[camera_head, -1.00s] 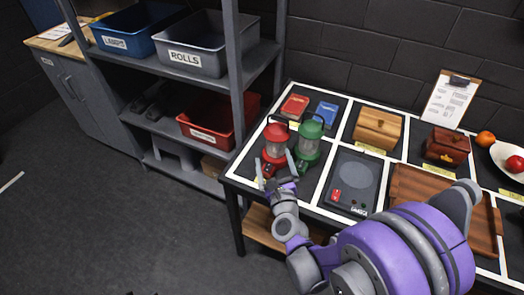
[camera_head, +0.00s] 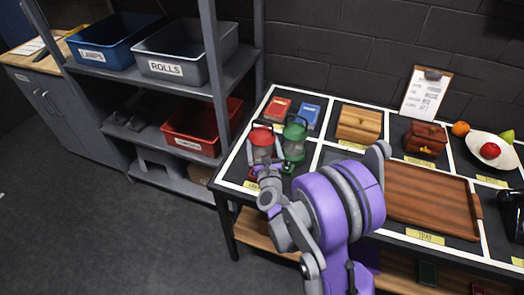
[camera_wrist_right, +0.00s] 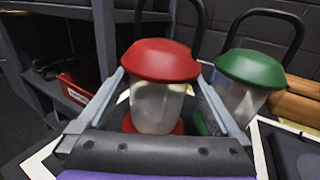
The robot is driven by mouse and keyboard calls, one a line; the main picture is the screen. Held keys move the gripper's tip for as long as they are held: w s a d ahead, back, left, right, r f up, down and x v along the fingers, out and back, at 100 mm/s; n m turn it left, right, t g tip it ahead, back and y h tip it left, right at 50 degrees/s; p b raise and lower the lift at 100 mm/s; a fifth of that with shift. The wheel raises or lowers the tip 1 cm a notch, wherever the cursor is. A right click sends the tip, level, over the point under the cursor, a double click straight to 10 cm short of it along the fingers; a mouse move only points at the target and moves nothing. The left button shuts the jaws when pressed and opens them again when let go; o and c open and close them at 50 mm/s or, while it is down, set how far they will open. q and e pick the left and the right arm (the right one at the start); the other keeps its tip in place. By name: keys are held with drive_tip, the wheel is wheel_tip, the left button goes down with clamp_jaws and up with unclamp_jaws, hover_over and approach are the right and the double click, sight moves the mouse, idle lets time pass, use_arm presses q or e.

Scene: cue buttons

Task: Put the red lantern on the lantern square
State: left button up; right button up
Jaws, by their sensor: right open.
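The red lantern (camera_head: 261,136) stands upright at the left end of the table, and it fills the middle of the right wrist view (camera_wrist_right: 158,62). The green lantern (camera_head: 294,140) stands close to its right. My right gripper (camera_wrist_right: 160,85) is open, with one finger on each side of the red lantern. The right finger lies between the two lanterns. Whether the fingers touch the glass cannot be told. In the head view my right gripper (camera_head: 264,166) partly hides the red lantern's lower part. No square's label reads clearly as the lantern one. My left gripper is out of view.
White lines divide the table (camera_head: 235,165) into squares. Red and blue boxes (camera_head: 279,108) lie behind the lanterns. A wooden box (camera_head: 359,123), a reddish chest (camera_head: 425,139), a brown tray (camera_head: 430,200) and a fruit bowl (camera_head: 492,150) stand to the right. A bin shelf (camera_head: 240,66) is at left.

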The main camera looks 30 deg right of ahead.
drive_tip(key=shift+w+d, duration=0.2)
drive_tip(key=shift+w, duration=0.45)
clamp_jaws()
